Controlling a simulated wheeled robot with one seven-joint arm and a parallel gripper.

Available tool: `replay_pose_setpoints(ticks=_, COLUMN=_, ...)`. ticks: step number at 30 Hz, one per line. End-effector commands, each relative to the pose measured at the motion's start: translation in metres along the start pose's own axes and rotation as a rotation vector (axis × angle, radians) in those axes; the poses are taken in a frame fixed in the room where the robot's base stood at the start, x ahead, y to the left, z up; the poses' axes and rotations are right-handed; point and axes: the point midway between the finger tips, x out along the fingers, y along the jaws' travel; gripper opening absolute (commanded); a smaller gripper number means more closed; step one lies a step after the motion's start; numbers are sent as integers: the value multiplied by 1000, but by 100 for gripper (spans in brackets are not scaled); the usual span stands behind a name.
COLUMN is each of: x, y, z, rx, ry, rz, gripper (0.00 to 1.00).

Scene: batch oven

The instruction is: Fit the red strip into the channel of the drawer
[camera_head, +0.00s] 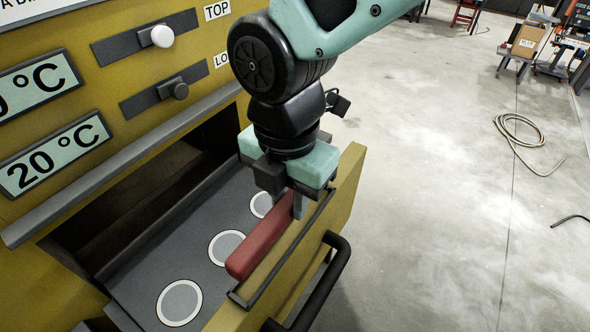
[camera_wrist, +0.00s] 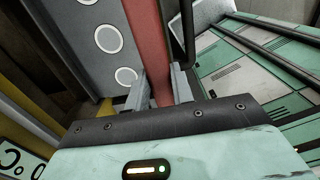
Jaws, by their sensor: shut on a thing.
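The red strip (camera_head: 262,245) is a long bar held lengthwise along the front panel of the open drawer (camera_head: 347,185). My gripper (camera_head: 296,205) points down and is shut on the strip near its far end. In the wrist view the strip (camera_wrist: 148,45) runs up between the two grey fingers of my gripper (camera_wrist: 160,88). A thin dark outline (camera_head: 283,248), perhaps the channel's rim, runs along the top of the front panel, just right of the strip. The channel's inside is hidden, and I cannot tell whether the strip touches the drawer.
The grey drawer floor (camera_head: 200,248) bears several white-ringed discs (camera_head: 180,302). A black bar handle (camera_head: 325,285) stands out from the drawer front. The yellow oven face has two slider knobs (camera_head: 162,36) and temperature panels.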

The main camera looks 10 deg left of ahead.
Motion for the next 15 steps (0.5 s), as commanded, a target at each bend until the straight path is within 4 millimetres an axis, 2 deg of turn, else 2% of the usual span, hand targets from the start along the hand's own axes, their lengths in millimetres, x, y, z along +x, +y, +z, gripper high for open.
replay_pose_setpoints(ticks=15, x=30, y=0, z=0, rx=-1, ry=0, rz=0, gripper=0)
